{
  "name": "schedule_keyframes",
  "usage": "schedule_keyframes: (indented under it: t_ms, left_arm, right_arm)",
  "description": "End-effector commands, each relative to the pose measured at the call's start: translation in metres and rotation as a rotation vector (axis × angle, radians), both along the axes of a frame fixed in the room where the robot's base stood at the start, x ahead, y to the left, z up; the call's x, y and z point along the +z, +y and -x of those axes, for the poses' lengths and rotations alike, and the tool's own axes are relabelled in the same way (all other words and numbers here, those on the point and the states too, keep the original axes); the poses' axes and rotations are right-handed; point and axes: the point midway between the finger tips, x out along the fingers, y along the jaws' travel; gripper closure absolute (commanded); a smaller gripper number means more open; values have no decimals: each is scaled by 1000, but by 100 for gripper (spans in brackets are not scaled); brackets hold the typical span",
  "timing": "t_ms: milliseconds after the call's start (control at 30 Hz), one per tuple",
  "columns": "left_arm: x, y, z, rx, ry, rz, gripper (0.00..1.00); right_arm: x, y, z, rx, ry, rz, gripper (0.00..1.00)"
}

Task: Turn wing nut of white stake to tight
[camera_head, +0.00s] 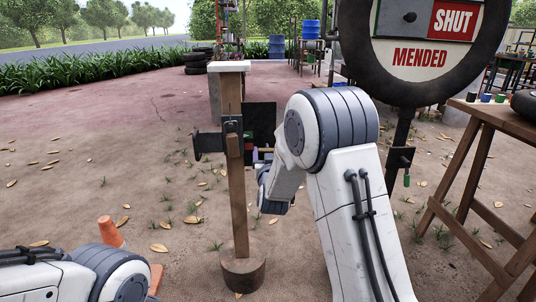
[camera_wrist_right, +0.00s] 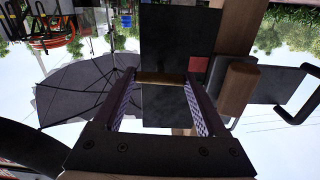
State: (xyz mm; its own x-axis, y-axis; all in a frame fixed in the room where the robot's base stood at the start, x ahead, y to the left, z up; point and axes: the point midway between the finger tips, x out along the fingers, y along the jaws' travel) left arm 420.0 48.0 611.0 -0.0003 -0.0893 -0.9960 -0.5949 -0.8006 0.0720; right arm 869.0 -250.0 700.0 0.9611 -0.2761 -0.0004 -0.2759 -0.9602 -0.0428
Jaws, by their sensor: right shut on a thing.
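The white stake (camera_head: 238,195) is a wooden post with a white cap (camera_head: 229,66), standing upright in a round wooden foot. A black plate (camera_head: 259,120) is mounted at its upper part and also shows in the wrist view (camera_wrist_right: 180,30). My right gripper (camera_wrist_right: 161,80) is at this plate, with its two fingers around a brass-coloured bar (camera_wrist_right: 161,77), which looks like the wing nut. In the head view my right arm mostly hides the gripper and the nut. A small red patch (camera_wrist_right: 199,65) shows on the plate. My left gripper is out of view.
A wooden block (camera_wrist_right: 236,90) and a black handle (camera_wrist_right: 295,108) sit beside the plate. A round sign (camera_head: 425,40) reading "SHUT" and "MENDED" stands at right, near a wooden table (camera_head: 478,115). An orange cone (camera_head: 110,231) is at lower left.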

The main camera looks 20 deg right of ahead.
Motion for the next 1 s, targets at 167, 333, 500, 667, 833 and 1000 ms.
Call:
schedule_keyframes:
  t_ms: [167, 333, 500, 667, 833, 1000]
  left_arm:
    - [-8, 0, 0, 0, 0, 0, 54]
    - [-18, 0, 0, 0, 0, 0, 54]
    - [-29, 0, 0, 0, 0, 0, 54]
    - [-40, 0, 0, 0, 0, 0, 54]
    - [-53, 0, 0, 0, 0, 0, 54]
    - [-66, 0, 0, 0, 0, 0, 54]
  right_arm:
    - [-2, 0, 0, -1, -29, -93, 81]
    - [-2, 0, 0, -1, -68, -228, 81]
    - [-3, 0, 0, -1, -112, -383, 81]
    - [-3, 0, 0, -1, -155, -531, 81]
    - [-3, 0, 0, 0, -199, -685, 81]
    - [-3, 0, 0, 0, -244, -840, 81]
